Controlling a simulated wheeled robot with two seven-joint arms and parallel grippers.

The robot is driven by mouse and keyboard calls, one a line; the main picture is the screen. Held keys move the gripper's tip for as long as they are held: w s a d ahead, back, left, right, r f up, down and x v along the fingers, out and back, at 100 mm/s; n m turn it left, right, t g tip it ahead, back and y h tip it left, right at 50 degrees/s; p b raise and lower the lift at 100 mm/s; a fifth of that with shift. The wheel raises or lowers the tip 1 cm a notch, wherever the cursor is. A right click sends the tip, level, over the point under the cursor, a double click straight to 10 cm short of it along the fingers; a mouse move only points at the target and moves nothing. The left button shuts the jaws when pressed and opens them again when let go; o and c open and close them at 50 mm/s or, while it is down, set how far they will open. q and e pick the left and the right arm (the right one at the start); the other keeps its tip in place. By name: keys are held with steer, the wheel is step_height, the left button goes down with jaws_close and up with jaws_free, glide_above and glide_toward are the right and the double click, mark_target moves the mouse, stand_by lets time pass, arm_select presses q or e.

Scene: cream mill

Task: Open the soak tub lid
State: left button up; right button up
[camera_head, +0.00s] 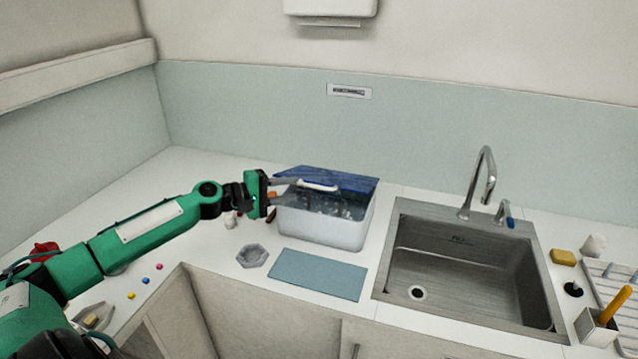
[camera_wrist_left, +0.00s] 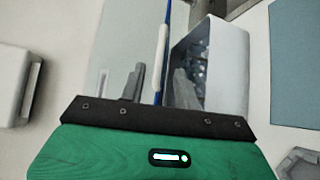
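The soak tub (camera_head: 320,230) is a pale box on the counter left of the sink, with dark, wet-looking contents. Its blue lid (camera_head: 350,180) is raised, leaving the tub's front open to view. A white bar handle (camera_head: 318,186) is on the lid. My left gripper (camera_head: 292,184) reaches in from the left at the lid's left side. In the left wrist view its fingers (camera_wrist_left: 160,85) are apart, with the lid's thin edge and the white handle (camera_wrist_left: 162,50) between them. Gaps show on both sides. The tub (camera_wrist_left: 228,65) is to the right there. My right gripper is not in view.
A blue mat (camera_head: 318,274) lies in front of the tub, with a grey hexagonal dish (camera_head: 252,256) to its left. The sink (camera_head: 465,262) and tap (camera_head: 485,180) are to the right. Small objects lie by my left gripper. The counter behind my left arm looks clear.

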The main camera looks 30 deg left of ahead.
mark_target(310, 186)
arm_select(q)
steer(key=p+x, duration=0.3)
steer(key=x, duration=0.5)
steer(key=shift+r, duration=0.15)
steer(key=shift+w+d+f+p, duration=0.2)
steer(key=shift+w+d+p, duration=0.15)
steer(key=shift+w, duration=0.1)
jaws_close()
